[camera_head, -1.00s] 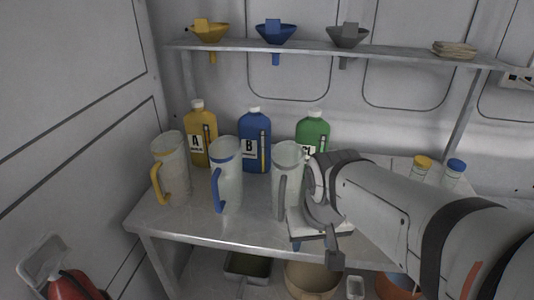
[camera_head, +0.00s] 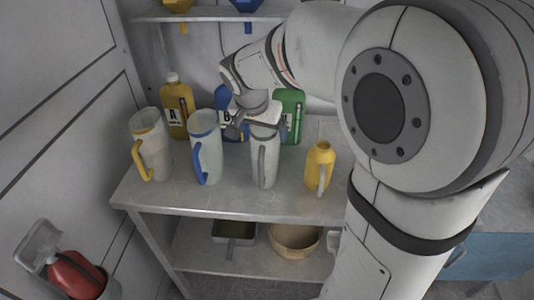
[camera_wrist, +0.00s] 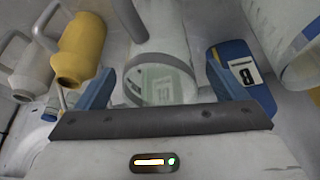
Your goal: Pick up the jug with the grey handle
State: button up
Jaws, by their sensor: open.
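The clear, tall jug with the grey handle (camera_head: 266,158) stands upright on the table in the head view, its handle facing the front. My gripper (camera_head: 250,125) is at the jug's upper part, coming from behind and above, and covers its rim. In the wrist view the jug (camera_wrist: 163,45) lies between my two open blue fingers (camera_wrist: 162,88), with the grey handle (camera_wrist: 129,18) pointing away. I cannot tell whether either finger touches the jug.
A blue-handled jug (camera_head: 206,150) stands close on the left, a yellow-handled jug (camera_head: 150,150) further left. A small yellow jug (camera_head: 319,165) stands to the right. Yellow (camera_head: 176,105), blue (camera_head: 227,100) and green (camera_head: 291,112) bottles stand behind. The table's front (camera_head: 235,205) is clear.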

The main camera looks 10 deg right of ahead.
jog(key=x, duration=0.3)
jog(key=shift+c, duration=0.3)
jog(key=c, duration=1.6)
